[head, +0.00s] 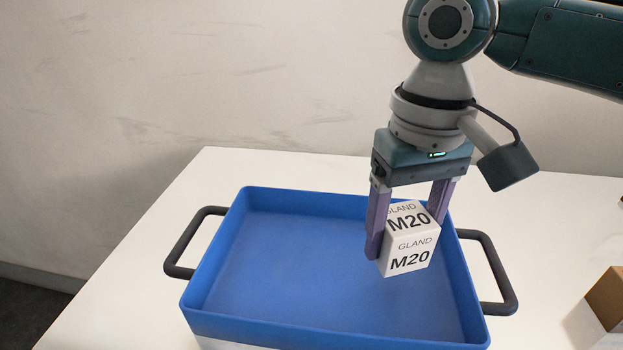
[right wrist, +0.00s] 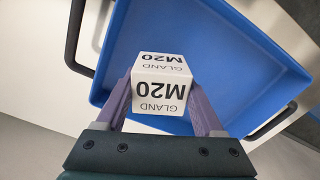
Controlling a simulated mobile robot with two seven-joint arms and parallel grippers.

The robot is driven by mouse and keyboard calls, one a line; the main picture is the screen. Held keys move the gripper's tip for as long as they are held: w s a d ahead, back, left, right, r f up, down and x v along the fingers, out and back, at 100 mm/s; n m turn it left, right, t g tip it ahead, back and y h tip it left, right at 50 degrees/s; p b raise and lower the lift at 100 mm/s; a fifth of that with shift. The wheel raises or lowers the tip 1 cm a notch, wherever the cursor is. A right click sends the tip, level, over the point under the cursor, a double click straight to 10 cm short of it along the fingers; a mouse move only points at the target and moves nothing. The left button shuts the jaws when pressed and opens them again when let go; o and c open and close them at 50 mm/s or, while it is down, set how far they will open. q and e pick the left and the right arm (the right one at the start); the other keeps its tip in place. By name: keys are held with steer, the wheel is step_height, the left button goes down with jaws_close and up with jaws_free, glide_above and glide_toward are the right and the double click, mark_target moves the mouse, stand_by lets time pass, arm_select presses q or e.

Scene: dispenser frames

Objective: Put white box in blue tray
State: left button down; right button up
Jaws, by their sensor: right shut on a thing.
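The white box (head: 411,248), printed "GLAND M20", is between the purple fingers of my right gripper (head: 408,230). The gripper is shut on it, and it also shows in the right wrist view (right wrist: 160,88). In the head view the box appears over the right part of the blue tray (head: 338,335); its exact height above the floor of the tray is hard to tell. The blue tray is empty and has dark handles at its left and right ends. It also fills the upper part of the right wrist view (right wrist: 215,40). My left gripper is not in view.
The tray stands on a white table (head: 110,310) near a pale wall (head: 200,70). A brown cardboard box (head: 606,297) is at the right edge of the head view. The table left of the tray is clear.

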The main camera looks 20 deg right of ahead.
mark_target(395, 259)
steer(key=shift+f+b, duration=0.35)
steer(key=shift+f, duration=1.7)
steer(key=shift+f, duration=0.15)
steer(key=o, duration=1.5)
steer(key=shift+c, duration=0.2)
step_height(395, 259, up, 12)
steer(key=shift+r+p, duration=0.2)
steer(key=shift+p, duration=0.85)
